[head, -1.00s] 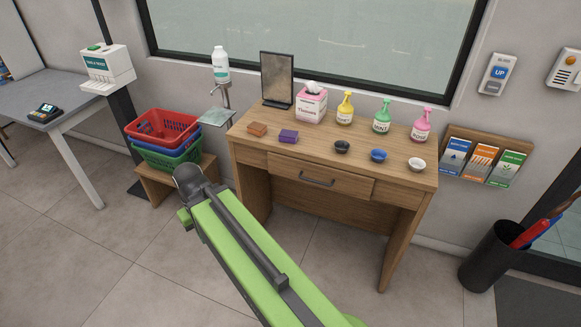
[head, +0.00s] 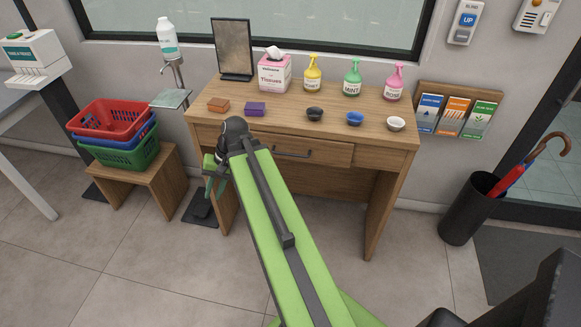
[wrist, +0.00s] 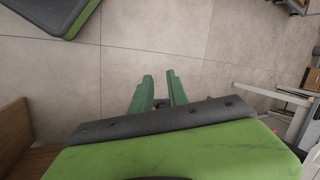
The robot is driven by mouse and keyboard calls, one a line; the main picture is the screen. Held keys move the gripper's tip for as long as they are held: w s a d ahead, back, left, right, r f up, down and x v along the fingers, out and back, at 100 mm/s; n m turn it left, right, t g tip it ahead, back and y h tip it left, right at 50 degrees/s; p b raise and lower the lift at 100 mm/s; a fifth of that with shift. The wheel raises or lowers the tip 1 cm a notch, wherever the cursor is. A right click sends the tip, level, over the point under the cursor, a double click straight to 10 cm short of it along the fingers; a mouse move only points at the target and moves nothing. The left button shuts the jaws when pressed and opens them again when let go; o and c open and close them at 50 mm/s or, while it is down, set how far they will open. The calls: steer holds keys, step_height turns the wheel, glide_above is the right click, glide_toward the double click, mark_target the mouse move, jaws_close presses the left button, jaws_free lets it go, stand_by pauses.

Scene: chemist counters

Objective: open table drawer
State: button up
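The wooden table (head: 394,159) stands against the wall under the window. Its drawer (head: 335,153) is in the middle of the front and looks shut. The drawer has a dark bar handle (head: 292,154); my arm partly covers the drawer's left side. My gripper (head: 210,188) hangs in front of the table's left leg, left of the handle and lower than it, with its fingers pointing down. In the wrist view its two green fingers (wrist: 159,76) are apart with nothing between them, over the tiled floor.
On the tabletop are a mirror, a tissue box (head: 274,73), several pump bottles, small bowls and two small boxes. Stacked baskets (head: 112,135) sit on a wooden stand at left. An umbrella bin (head: 466,208) stands at right. The floor in front is clear.

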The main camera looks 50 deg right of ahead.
steer(key=s+d+f+m+t+y+b, duration=0.1)
steer(key=s+d+m+t+b, duration=0.15)
steer(key=d, duration=0.35)
steer(key=s+d+f+m+t+b, duration=0.1)
steer(key=d+f+m+t+b, duration=0.15)
steer(key=d, duration=0.35)
steer(key=s+d+f+m+t+y+b, duration=0.1)
steer(key=s+d+m+b, duration=0.15)
steer(key=d, duration=0.45)
steer(key=m+t+h+b, duration=0.3)
steer(key=m+t+b, duration=0.4)
steer(key=b, duration=0.1)
glide_toward(291, 155)
steer(key=b+x, duration=0.1)
steer(key=x, duration=0.2)
steer(key=b+x, duration=0.1)
steer(key=x, duration=0.3)
steer(key=b+x, duration=0.1)
steer(key=x, duration=0.2)
steer(key=shift+w+d+f, duration=0.2)
steer(key=shift+d, duration=0.05)
steer(key=shift+c, duration=0.4)
jaws_close()
